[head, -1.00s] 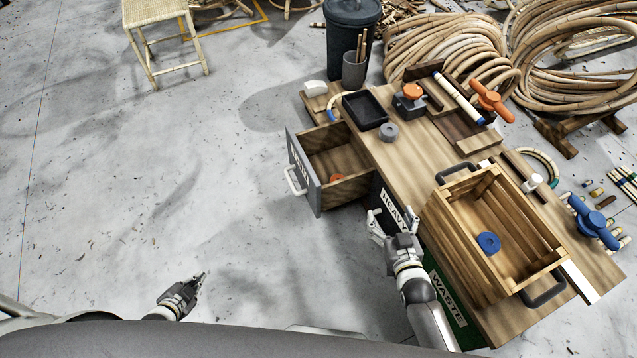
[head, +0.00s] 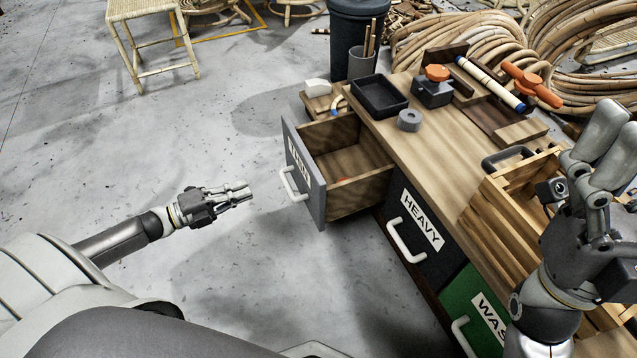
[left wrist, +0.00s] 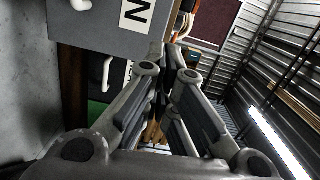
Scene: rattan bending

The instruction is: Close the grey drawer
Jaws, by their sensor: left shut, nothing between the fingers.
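The grey drawer (head: 317,190) stands pulled out at the left end of the wooden bench, its wooden inside showing. Its grey front faces left and carries a white handle (head: 291,186). In the left wrist view the grey front (left wrist: 105,40) fills the upper left, with part of its label. My left gripper (head: 246,192) is shut and empty, to the left of the grey front and apart from the handle. Its fingers (left wrist: 172,62) also show in the left wrist view. My right gripper (head: 609,165) is over the wooden crate at the right edge; its jaw opening is unclear.
The black HEAVY drawer (head: 402,226) and green WASTE drawer (head: 463,302) look closed. Floor left of the grey drawer is clear.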

